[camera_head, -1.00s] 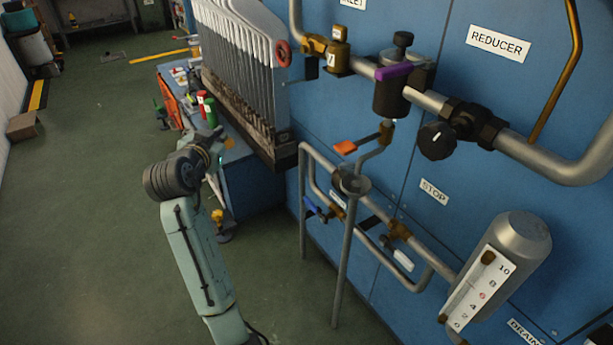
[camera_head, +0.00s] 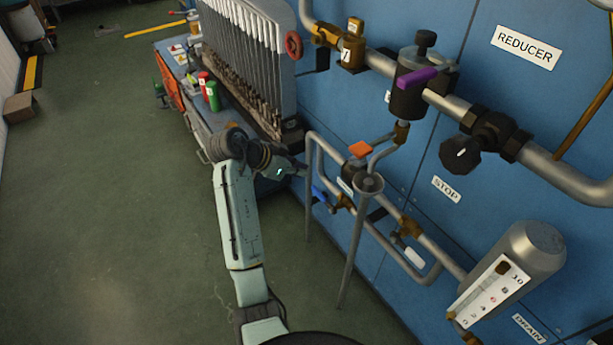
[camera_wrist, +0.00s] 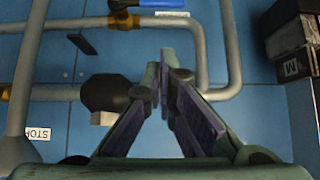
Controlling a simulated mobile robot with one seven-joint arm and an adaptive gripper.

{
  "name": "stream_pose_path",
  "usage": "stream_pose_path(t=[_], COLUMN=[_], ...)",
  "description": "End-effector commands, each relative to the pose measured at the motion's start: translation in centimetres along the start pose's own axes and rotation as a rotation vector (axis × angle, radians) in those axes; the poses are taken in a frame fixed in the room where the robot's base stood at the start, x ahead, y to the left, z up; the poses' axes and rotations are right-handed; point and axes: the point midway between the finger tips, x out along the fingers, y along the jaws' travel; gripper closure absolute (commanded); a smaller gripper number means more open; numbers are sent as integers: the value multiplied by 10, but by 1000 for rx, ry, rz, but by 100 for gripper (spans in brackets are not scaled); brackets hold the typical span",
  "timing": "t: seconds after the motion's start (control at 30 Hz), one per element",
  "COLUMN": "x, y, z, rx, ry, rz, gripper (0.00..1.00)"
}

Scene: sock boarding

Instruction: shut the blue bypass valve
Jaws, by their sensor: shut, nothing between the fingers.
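The blue bypass valve's lever (camera_head: 320,193) sits on the low pipe loop in front of the blue panel, just below and right of my gripper. The lever also shows at the top edge of the wrist view (camera_wrist: 140,2), cut off by the frame, beside a brass valve body (camera_wrist: 122,20). My gripper (camera_head: 298,171) is near the left pipe bend; its fingertips are small and dark there. In the wrist view my gripper (camera_wrist: 160,68) has its fingers together, with nothing between them, apart from the blue lever.
A white-handled valve (camera_head: 413,257) is lower right on the loop. The bench with red and green cans (camera_head: 211,95) is behind my arm. Open floor lies to the left.

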Motion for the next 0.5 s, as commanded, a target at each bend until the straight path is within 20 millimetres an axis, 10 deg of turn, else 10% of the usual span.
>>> stream_pose_path(t=[0.5], x=[97], y=[0], z=[10], rx=[-5], ry=[-3], rz=[1], gripper=[100])
